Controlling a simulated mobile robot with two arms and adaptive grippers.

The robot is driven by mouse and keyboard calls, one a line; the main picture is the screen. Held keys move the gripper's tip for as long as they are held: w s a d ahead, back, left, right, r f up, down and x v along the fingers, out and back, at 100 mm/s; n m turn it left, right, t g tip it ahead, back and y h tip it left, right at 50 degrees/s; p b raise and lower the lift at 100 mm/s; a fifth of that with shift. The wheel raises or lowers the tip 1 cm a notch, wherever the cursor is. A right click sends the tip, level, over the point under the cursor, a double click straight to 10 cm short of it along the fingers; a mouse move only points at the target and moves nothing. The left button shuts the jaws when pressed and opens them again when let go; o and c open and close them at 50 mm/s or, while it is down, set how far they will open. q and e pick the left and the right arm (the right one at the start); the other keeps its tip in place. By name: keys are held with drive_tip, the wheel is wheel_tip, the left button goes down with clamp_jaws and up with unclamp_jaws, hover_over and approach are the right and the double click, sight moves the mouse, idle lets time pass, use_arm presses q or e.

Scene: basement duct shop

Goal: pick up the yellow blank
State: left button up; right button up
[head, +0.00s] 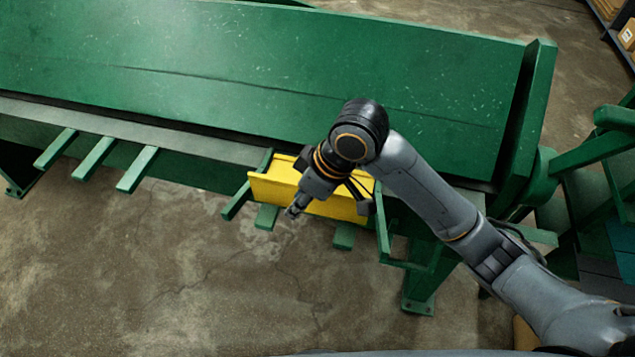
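The yellow blank (270,187) is a long yellow piece with a folded-looking top edge. It rests on green support arms at the front edge of the green machine (250,70). My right gripper (296,209) is in front of the blank from this viewpoint and hides its middle. Its fingers point down and to the left, near the blank's lower edge. I cannot tell whether they touch the blank or how far apart they are. My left gripper is not in view.
Empty green support arms (95,158) stick out from the machine's front at the left. A green bracket (383,225) stands just right of the blank. Green framework (600,150) is at the far right. The concrete floor (130,270) in front is clear.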

drive_tip(key=w+d+r+h, duration=0.1)
drive_tip(key=r, duration=0.1)
drive_tip(key=w+d+r+n+h, duration=0.1)
drive_tip(key=w+r, duration=0.1)
drive_tip(key=w+d+r, duration=0.1)
drive_tip(key=r, duration=0.2)
drive_tip(key=shift+w+n+g+h, duration=0.25)
drive_tip(key=shift+n+g+h, duration=0.05)
drive_tip(key=shift+n+h, duration=0.1)
hover_over(309, 211)
drive_tip(key=f, duration=0.8)
drive_tip(key=shift+w+d+f+p, duration=0.1)
drive_tip(key=shift+w+d+p, duration=0.05)
drive_tip(key=shift+w+p, duration=0.15)
drive_tip(key=shift+s+f+p, duration=0.2)
drive_tip(key=shift+f+p, duration=0.4)
drive_tip(key=shift+f, duration=2.05)
clamp_jaws()
